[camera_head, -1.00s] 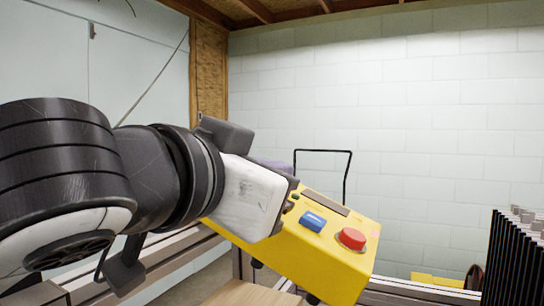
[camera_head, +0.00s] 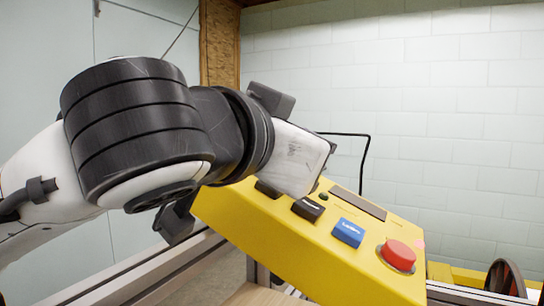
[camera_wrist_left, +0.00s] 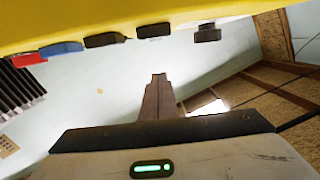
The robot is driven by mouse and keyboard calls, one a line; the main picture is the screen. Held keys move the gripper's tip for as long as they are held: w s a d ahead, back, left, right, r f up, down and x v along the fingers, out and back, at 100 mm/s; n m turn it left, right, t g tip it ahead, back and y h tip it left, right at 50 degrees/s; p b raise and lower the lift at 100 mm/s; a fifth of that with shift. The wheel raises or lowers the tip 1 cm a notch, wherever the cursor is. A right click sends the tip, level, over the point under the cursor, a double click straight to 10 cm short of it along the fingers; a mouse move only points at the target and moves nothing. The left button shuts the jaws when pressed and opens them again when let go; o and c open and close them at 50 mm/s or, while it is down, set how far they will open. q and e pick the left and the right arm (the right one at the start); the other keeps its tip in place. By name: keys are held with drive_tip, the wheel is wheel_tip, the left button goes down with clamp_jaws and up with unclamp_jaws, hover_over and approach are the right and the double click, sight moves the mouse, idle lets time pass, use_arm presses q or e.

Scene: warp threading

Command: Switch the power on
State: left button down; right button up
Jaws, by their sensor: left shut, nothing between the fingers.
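A yellow control box (camera_head: 290,245) fills the lower middle of the head view, its panel tilted. The red button (camera_wrist_left: 28,60) and blue button (camera_wrist_left: 60,48) also show there. My right gripper is out of view.
Metal rails (camera_head: 135,275) run beside and below the box. A thin black frame (camera_head: 366,165) rises behind it. A dark wheel (camera_head: 505,278) stands at the lower right. A row of dark slats (camera_wrist_left: 20,88) shows in the left wrist view.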

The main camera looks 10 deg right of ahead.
use_arm(q)
drive_tip(key=p+x, duration=0.1)
drive_tip(key=x, duration=0.5)
drive_tip(key=f, duration=0.1)
drive_tip(key=w+f, duration=0.1)
drive_tip(key=a+f, duration=0.1)
drive_tip(key=shift+w+f+p, duration=0.15)
drive_tip(key=shift+f+p, duration=0.2)
drive_tip(key=shift+f, duration=0.05)
